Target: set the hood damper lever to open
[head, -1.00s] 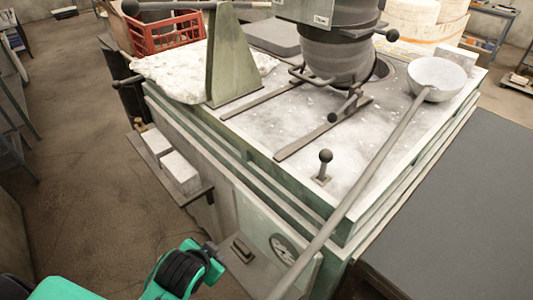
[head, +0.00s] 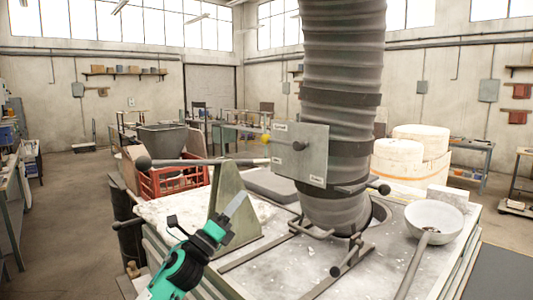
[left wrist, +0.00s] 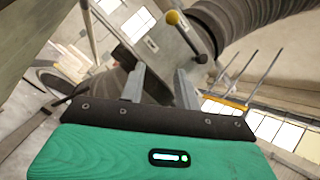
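The hood damper lever (head: 283,142) is a dark bar with a yellow knob, mounted on a grey plate (head: 312,163) in front of the ribbed hood duct (head: 340,110). The lever points left from its dark pivot, nearly level. The plate carries small labels that I cannot read surely. My left gripper (head: 238,204) is below and left of the lever, apart from it. In the left wrist view the yellow knob (left wrist: 172,17) shows beyond the fingers. The left gripper's two fingers (left wrist: 160,80) stand apart with nothing between them. My right gripper is not in view.
A green-grey upright bracket (head: 232,208) with a dark bar stands just behind my left gripper. A red crate (head: 172,181) is at the left. A ladle bowl (head: 434,218) rests at the right of the furnace top. Air between gripper and plate looks clear.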

